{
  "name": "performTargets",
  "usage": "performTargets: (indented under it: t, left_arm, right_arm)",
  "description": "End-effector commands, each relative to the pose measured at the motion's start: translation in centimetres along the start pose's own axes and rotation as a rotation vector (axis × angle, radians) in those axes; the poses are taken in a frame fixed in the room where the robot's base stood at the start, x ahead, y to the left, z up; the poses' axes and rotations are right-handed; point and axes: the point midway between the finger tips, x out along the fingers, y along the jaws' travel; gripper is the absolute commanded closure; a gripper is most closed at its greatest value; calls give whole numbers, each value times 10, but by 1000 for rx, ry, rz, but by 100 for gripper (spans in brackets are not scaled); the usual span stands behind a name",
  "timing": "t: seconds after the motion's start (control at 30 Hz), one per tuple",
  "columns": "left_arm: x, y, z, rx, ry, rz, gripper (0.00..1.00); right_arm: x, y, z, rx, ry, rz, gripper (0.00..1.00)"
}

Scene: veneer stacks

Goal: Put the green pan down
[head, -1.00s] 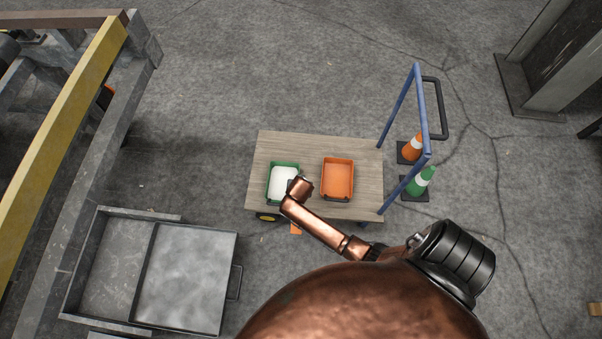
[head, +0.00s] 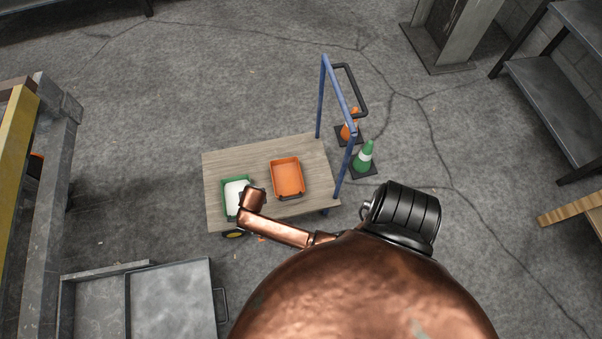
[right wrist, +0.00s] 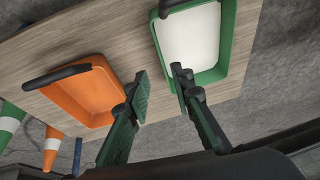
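The green pan (head: 224,192) has a white inside and sits flat on the wooden deck of the trolley (head: 224,160), near its left end. It also shows in the right wrist view (right wrist: 227,45), with a black handle at its top edge. My right gripper (right wrist: 161,82) is over the pan's side wall that faces the orange pan. Its two fingers are apart with a clear gap and nothing gripped between them. In the head view my copper wrist hides the fingers and part of the pan's right side. My left gripper is not in view.
An orange pan (head: 288,178) stands on the deck right of the green one. The trolley's blue handle frame (head: 340,90) rises at the right end. Orange (head: 347,131) and green (head: 364,157) cones stand beyond it. A grey metal drawer unit (head: 170,300) is at the lower left.

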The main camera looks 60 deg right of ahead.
Motion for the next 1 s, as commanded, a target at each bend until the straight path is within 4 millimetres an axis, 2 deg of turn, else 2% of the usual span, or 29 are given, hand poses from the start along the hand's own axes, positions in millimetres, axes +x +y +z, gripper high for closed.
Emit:
performTargets:
  t: [0.1, 0.17, 0.27, 0.37, 0.4, 0.5, 0.6, 0.7, 0.83, 1.0]
  left_arm:
    - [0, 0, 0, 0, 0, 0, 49]
    - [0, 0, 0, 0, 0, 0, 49]
    - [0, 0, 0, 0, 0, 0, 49]
    - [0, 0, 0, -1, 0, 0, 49]
    - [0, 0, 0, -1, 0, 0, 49]
    - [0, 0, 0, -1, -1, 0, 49]
    - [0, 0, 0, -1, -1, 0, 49]
    - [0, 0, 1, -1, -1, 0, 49]
    - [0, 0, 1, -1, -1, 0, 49]
    - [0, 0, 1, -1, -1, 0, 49]
  right_arm:
    - [1, 3, 2, -7, -4, 2, 78]
    - [4, 14, 11, -31, -15, 9, 78]
    - [10, 53, 42, -132, -61, 24, 78]
    - [13, 111, 94, -299, -138, 31, 78]
    - [11, 136, 116, -374, -173, 29, 78]
    - [0, 194, 172, -556, -260, 8, 78]
    - [-18, 242, 219, -711, -336, -24, 78]
    - [-36, 275, 254, -823, -391, -60, 78]
    - [-50, 296, 278, -902, -428, -91, 78]
    - [-54, 301, 284, -925, -437, -100, 78]
